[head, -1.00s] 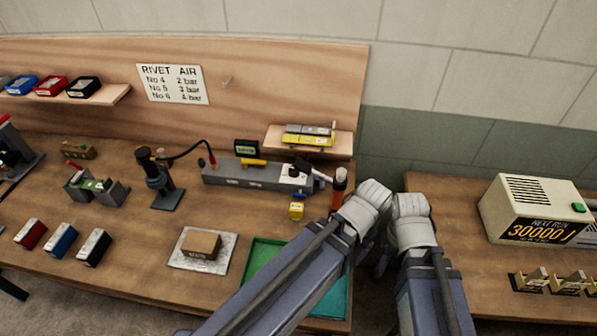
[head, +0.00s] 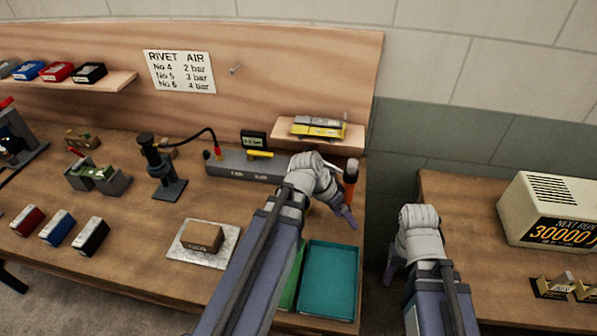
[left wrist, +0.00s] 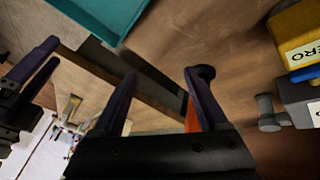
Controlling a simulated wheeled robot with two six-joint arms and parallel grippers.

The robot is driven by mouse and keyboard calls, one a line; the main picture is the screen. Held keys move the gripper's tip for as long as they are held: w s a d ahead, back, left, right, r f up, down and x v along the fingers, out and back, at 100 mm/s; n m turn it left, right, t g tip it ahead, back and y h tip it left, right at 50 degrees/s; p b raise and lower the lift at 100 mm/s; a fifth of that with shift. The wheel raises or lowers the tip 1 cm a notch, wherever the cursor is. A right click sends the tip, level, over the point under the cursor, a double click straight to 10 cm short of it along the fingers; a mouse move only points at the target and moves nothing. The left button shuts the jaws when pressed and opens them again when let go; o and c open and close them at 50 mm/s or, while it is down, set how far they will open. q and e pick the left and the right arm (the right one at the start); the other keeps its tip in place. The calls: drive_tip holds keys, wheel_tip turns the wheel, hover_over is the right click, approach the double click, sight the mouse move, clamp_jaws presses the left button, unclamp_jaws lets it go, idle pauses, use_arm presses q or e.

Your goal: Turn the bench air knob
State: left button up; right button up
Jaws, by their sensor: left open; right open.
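The grey bench air bar (head: 238,166) lies along the back of the bench, with a yellow lever (head: 260,154) and a small dark gauge (head: 253,140). Its right end, with the black knob seen earlier, is hidden behind my left arm. My left gripper (head: 343,212) is open and empty, pointing down near the bench's right edge beside an orange and black cylinder (head: 350,178). In the left wrist view a grey fitting with a round end (left wrist: 268,112) is right of the fingers. My right gripper (head: 392,264) is open and empty over the gap between benches.
A teal tray (head: 328,282) lies at the front right of the bench. A shelf (head: 300,137) holds yellow and grey items above the bar. A yellow block (left wrist: 300,38) shows in the left wrist view. A counter box (head: 555,215) stands on the right bench.

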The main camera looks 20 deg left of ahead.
use_arm(q)
drive_tip(key=w+a+t+b, duration=0.1)
drive_tip(key=w+a, duration=0.1)
drive_tip(key=a, duration=0.1)
drive_tip(key=w+a+t+h+b, duration=0.1)
drive_tip(key=a+t, duration=0.1)
drive_tip(key=a, duration=0.1)
drive_tip(key=w+a+t+b, duration=0.1)
drive_tip(key=w+a, duration=0.1)
drive_tip(key=a, duration=0.2)
drive_tip(key=shift+w+f+h+b, duration=0.1)
drive_tip(key=shift+w+h+b, duration=0.2)
drive_tip(key=shift+h+b, duration=0.1)
drive_tip(key=w+a+r+t+b, duration=0.25)
drive_tip(key=a+t, duration=0.35)
drive_tip(key=a, duration=0.8)
drive_tip(key=shift+y, duration=0.4)
drive_tip(key=b+x, duration=0.1)
drive_tip(key=x, duration=0.2)
drive_tip(key=b+x, duration=0.2)
drive_tip(key=shift+w+d+f, duration=0.1)
drive_tip(key=shift+w+d, duration=0.05)
drive_tip(key=shift+d, duration=0.35)
drive_tip(key=shift+x, duration=0.75)
drive_tip(key=shift+d, duration=0.1)
clamp_jaws()
